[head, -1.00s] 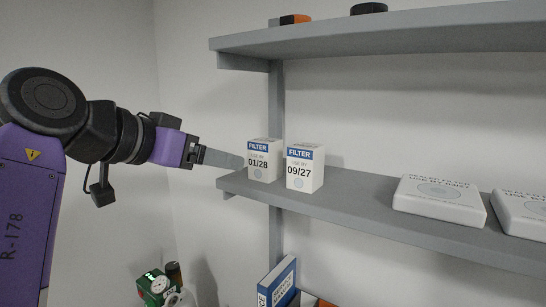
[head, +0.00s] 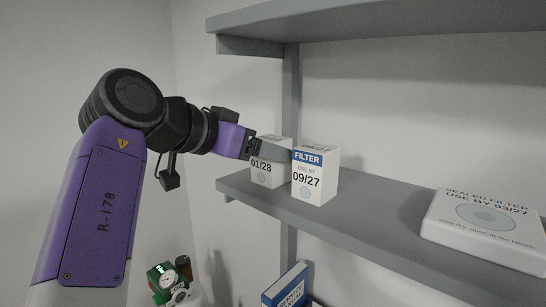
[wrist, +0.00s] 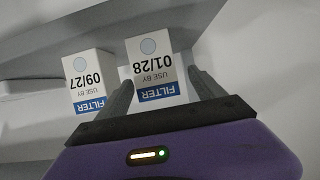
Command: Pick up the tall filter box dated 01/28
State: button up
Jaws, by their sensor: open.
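The tall filter box dated 01/28 (head: 262,172) is white and stands upright at the left end of the grey shelf. My gripper (head: 275,151) reaches in from the left in front of its upper part and hides its blue band. In the wrist view the 01/28 box (wrist: 153,62) appears upside down, between the two open fingers (wrist: 160,88). A similar box dated 09/27 (head: 315,178) stands close on its right. The 09/27 box also shows in the wrist view (wrist: 87,82), left of the left finger.
The grey shelf (head: 375,220) is bare between the 09/27 box and a flat white sealed filter pack (head: 485,222). An upper shelf (head: 400,35) overhangs. Below are a blue-and-white box (head: 287,290) and a green item with a dial (head: 162,280).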

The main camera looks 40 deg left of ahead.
jog(key=x, duration=0.1)
jog(key=p+x, duration=0.1)
jog(key=x, duration=0.1)
jog(key=shift+w+d+r+p, duration=0.2)
jog(key=shift+w+d+p, duration=0.1)
jog(key=shift+w+p, duration=0.05)
jog(key=shift+w+f, duration=0.35)
jog(key=shift+w, duration=0.2)
jog(key=shift+c, duration=0.5)
